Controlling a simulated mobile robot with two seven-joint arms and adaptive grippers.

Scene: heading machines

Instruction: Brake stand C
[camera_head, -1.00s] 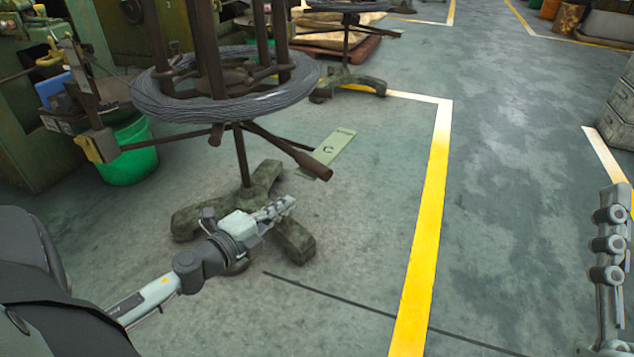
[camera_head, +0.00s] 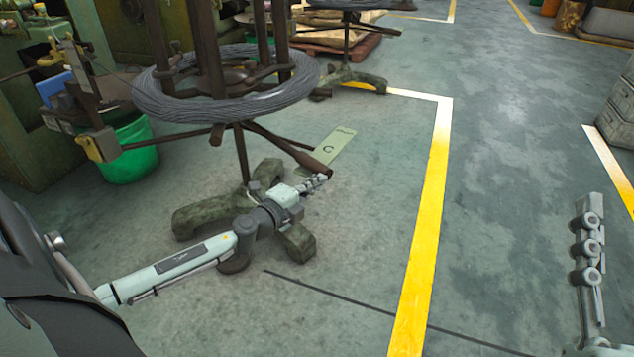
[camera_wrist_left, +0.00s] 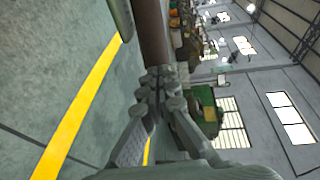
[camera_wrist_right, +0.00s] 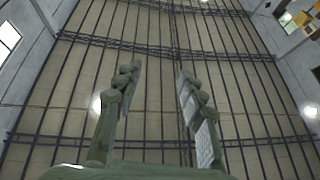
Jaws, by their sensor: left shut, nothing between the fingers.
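Stand C (camera_head: 241,155) is a dark metal reel stand on a mottled green foot, carrying a coil of grey wire (camera_head: 170,105). A green plate marked C (camera_head: 333,148) lies by it on the floor. A thick brown bar (camera_head: 312,163) sticks out from the stand toward the lower right. My left gripper (camera_head: 322,180) is shut and empty, close below the bar's end. In the left wrist view the bar (camera_wrist_left: 154,38) lies just past the shut fingertips; I cannot tell whether they touch. My right gripper (camera_wrist_right: 157,72) is open and empty, away from the stand.
A green bucket (camera_head: 130,155) and green machine (camera_head: 30,150) stand left of the stand. Another reel stand (camera_head: 350,75) is behind. Grey drawers (camera_head: 618,115) stand at the right edge.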

